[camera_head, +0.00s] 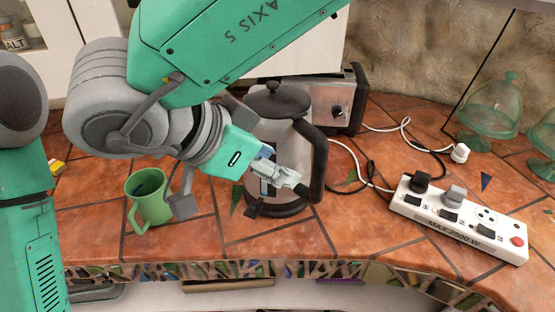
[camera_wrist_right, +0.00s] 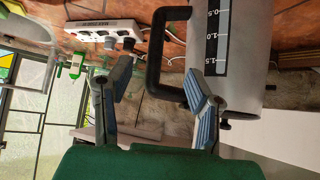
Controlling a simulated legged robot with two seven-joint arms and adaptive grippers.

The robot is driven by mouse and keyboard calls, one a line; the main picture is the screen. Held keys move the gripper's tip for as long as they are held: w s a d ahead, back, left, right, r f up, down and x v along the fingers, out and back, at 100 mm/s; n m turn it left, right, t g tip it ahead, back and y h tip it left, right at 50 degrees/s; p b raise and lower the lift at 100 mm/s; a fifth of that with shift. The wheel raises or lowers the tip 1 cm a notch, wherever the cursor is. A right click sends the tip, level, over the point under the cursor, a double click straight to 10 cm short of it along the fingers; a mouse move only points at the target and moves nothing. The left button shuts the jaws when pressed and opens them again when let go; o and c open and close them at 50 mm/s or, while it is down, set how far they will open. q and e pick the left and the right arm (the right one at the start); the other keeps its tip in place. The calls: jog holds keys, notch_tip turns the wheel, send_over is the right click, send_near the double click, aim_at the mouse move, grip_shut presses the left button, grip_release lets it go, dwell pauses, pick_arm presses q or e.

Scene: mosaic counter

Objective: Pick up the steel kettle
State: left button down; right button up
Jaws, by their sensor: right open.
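The steel kettle (camera_head: 282,132) stands upright on the tiled counter, with a dark lid, a dark base and a black handle (camera_head: 318,165) on its right side. My right gripper (camera_head: 285,181) is in front of the kettle, close to the handle, and hides part of the body. In the right wrist view the kettle (camera_wrist_right: 250,50) fills the upper right, with its level scale and the black handle (camera_wrist_right: 155,60). My right gripper (camera_wrist_right: 162,88) is open there, and the handle shows beyond and between its fingers. I cannot tell whether they touch. My left gripper is out of view.
A green mug (camera_head: 151,205) stands left of the kettle. A toaster-like steel appliance (camera_head: 335,105) is behind it. A white power strip (camera_head: 460,222) with plugs and cables lies to the right, and glass domes (camera_head: 492,105) stand at far right. The counter's front edge is close.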

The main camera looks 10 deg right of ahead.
aim_at(312, 184)
jog(key=x, duration=0.8)
jog(key=shift+s, duration=0.15)
jog(key=shift+d+f, duration=0.25)
jog(key=x, duration=0.3)
jog(key=shift+f+b, duration=0.35)
jog(key=shift+f, duration=0.05)
jog(key=shift+w+d+f, duration=0.25)
jog(key=shift+w+d, duration=0.05)
jog(key=shift+d, duration=0.1)
jog(key=shift+s, duration=0.15)
jog(key=c, duration=1)
jog(key=shift+r, duration=0.15)
grip_shut()
